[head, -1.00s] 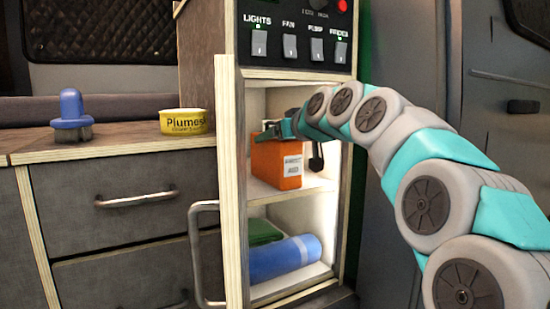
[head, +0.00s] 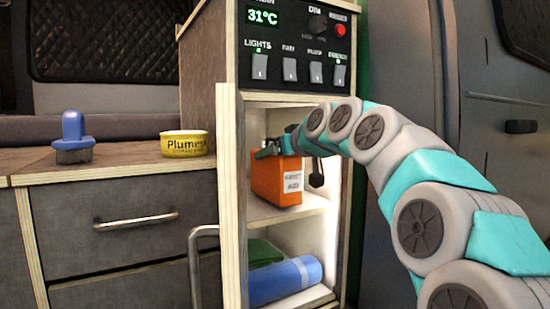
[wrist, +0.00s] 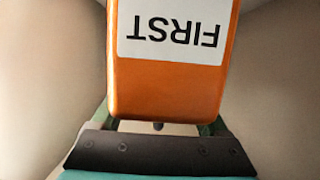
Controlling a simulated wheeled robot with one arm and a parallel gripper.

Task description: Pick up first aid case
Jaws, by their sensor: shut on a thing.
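The orange first aid case (head: 276,182) with a white label is in the upper compartment of the open cabinet in the head view. It hangs slightly tilted, its bottom close to the shelf; I cannot tell clearly whether it is clear of it. My gripper (head: 275,148) is at the top of the case and shut on it. In the wrist view the case (wrist: 165,95) fills the middle, its label reading "FIRST" upside down, with my gripper (wrist: 160,128) at its near end. The fingertips are largely hidden by the case.
The cabinet's shelf (head: 308,203) is below the case. A blue roll (head: 285,281) and a green cloth (head: 262,253) lie in the lower compartment. The open door (head: 205,265) stands at left. A yellow tin (head: 187,145) and blue brush (head: 73,140) are on the counter.

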